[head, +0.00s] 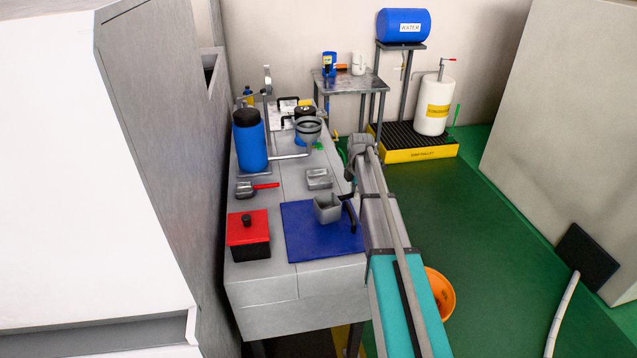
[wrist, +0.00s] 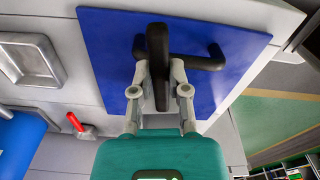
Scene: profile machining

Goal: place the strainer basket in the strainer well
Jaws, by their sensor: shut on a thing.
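The strainer basket (head: 327,208) is a grey, open-topped square cup with a black handle (head: 350,215), at the blue mat. I cannot tell whether its base touches the mat. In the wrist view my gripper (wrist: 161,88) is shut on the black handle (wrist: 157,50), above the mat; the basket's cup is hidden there. My gripper's fingers are not clear in the head view. What looks like the strainer well (head: 318,179) is a shallow square metal recess just beyond the mat. It also shows at the left of the wrist view (wrist: 30,62), empty.
The blue mat (head: 305,245) lies on the grey bench (head: 262,287). A red-lidded black box (head: 248,240), a red-handled scoop (head: 246,189) and a blue canister (head: 251,145) stand at the left. A ring stand holds a grey funnel (head: 307,128) farther back.

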